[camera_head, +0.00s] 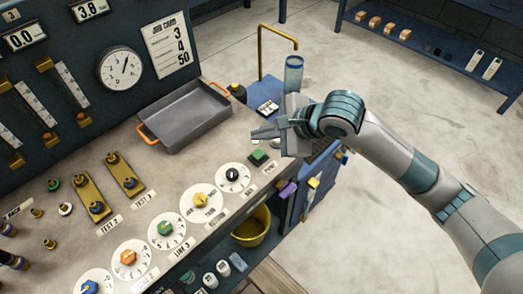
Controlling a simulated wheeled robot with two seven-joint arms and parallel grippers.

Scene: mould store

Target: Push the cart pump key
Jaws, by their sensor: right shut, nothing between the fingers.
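A dark green square key (258,157) sits on the bench top near its right edge, beside a small label too small to read surely. I cannot tell whether it is the cart pump key. My right gripper (262,133) is shut and empty. It points left and appears just behind the green key in the picture, with a visible gap. The blue cart (262,88) stands at the bench's right end with a brass spout (278,34) and a clear blue-rimmed cylinder (293,75). My gripper and forearm hide part of the cart top. My left gripper is out of view.
A grey tray (186,115) with orange handles lies on the bench. Several round dials, including a black-knobbed one (233,175), line the front. A yellow bucket (252,226) is below. A blue shelf (430,50) stands at the back right. The floor between is clear.

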